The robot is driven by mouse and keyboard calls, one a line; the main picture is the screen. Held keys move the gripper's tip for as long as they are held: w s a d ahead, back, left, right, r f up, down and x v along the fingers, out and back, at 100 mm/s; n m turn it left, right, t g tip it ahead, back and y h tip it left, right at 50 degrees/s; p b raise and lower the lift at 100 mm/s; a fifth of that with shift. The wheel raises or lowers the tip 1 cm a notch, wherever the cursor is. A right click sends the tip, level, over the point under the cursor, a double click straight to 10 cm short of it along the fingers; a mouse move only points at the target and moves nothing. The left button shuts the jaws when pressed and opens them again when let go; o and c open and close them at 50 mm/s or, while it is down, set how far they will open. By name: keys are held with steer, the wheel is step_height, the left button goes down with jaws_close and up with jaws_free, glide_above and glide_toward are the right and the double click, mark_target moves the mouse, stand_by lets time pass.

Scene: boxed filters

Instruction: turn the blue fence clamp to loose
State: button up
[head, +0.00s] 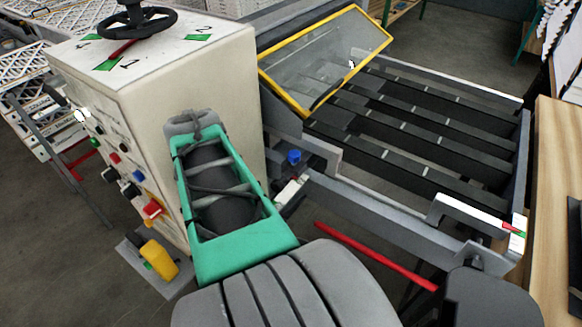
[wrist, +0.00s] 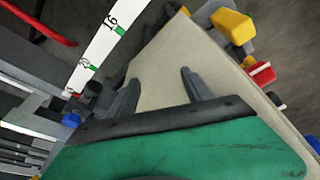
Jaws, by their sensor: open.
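The blue fence clamp (head: 294,157) is a small blue knob on the grey rail at the right side of the beige cabinet. A small blue knob (wrist: 92,116), which looks like the same clamp, also shows at the left of the wrist view, beside a white scale. My gripper (wrist: 160,77) has its two dark fingers apart, with nothing between them. It faces the beige cabinet surface, and the blue knob lies to the left of the fingers, apart from them. In the head view my green arm stands in front of the cabinet and the fingers cannot be made out.
The beige cabinet (head: 230,95) carries a black handwheel (head: 137,20) on top and several buttons on its front. A yellow-framed clear guard (head: 325,65) and dark slats (head: 420,125) lie to the right. A red bar (head: 375,255) crosses low in front. A wooden surface (head: 555,200) stands far right.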

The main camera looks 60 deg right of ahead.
mark_target(294, 154)
steer(key=s+d+m+b, duration=0.1)
steer(key=s+d+m, duration=0.1)
steer(key=d, duration=0.3)
steer(key=s+d+f+m+g+b, duration=0.1)
steer(key=s+d+m, duration=0.1)
steer(key=d, duration=0.3)
steer(key=s+d+f+m+g+h+b, duration=0.1)
steer(key=s+d, duration=0.1)
steer(key=d, duration=0.3)
steer(key=shift+s+m, duration=0.1)
steer(key=shift+m, duration=0.3)
steer(key=s+d+r+m+h, duration=0.1)
steer(key=s+d+r+m, duration=0.1)
steer(key=d+r+m, duration=0.5)
steer(key=shift+n+g, duration=0.5)
steer(key=shift+n, duration=0.1)
steer(key=x, duration=0.2)
steer(key=a+x, duration=0.1)
steer(key=x, duration=0.3)
steer(key=shift+s+a+f+p, duration=0.1)
steer(key=shift+a+f+p, duration=0.05)
steer(key=shift+f+p, duration=0.2)
steer(key=shift+c, duration=0.6)
jaws_close()
